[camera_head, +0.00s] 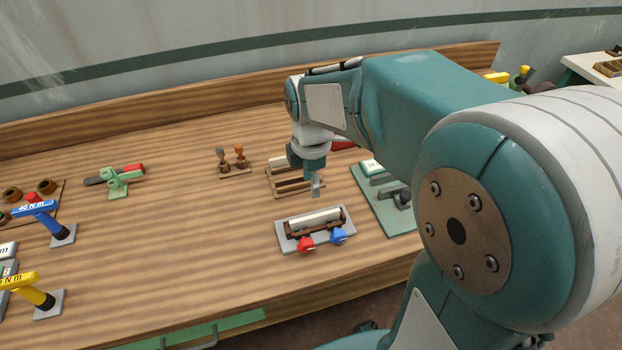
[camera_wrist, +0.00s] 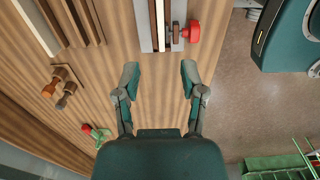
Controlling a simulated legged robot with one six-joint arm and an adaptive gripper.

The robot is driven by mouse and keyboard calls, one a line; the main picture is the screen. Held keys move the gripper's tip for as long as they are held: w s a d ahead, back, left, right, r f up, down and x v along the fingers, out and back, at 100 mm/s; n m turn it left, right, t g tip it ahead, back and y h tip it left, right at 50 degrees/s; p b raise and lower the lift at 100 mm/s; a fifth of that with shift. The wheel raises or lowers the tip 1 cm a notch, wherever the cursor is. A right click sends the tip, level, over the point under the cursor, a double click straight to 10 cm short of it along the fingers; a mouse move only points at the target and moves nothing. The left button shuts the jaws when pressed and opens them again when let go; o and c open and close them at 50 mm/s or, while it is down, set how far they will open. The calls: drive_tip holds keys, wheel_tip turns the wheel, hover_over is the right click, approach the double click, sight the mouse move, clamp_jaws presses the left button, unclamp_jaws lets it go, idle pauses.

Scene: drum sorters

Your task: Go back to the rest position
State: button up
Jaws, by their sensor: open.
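My gripper (camera_head: 316,187) hangs from the arm above the wooden bench, near the front edge of a slotted wooden rack (camera_head: 272,187). In the wrist view my gripper (camera_wrist: 160,73) has its two fingers spread wide, with nothing between them. The drum device, a grey plate (camera_head: 287,240) with a white roller (camera_head: 314,218), a red knob (camera_head: 306,245) and a blue knob (camera_head: 339,236), lies just in front of my gripper in the head view. Part of it shows beyond the fingertips in the wrist view, with the red knob (camera_wrist: 193,32). My fingers appear clear of it.
Two small handled tools on a wooden stand (camera_head: 235,168) are behind left. A green clamp-like piece (camera_head: 117,183) is further left. Blue (camera_head: 36,209) and yellow (camera_head: 18,281) torque tools stand at the left edge. A green-grey plate (camera_head: 394,222) is at right. The centre-left bench is clear.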

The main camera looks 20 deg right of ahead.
idle(0.5)
drive_tip(key=s+r+m+t, duration=0.2)
drive_tip(key=s+r+m, duration=0.1)
drive_tip(key=s+m, duration=0.4)
drive_tip(key=s+r+m+t, duration=0.3)
drive_tip(key=s+m, duration=0.4)
drive_tip(key=m, duration=0.4)
drive_tip(key=shift+d+r+t, duration=0.3)
drive_tip(key=shift+d+r, duration=0.15)
drive_tip(key=shift+r, duration=0.3)
idle(0.5)
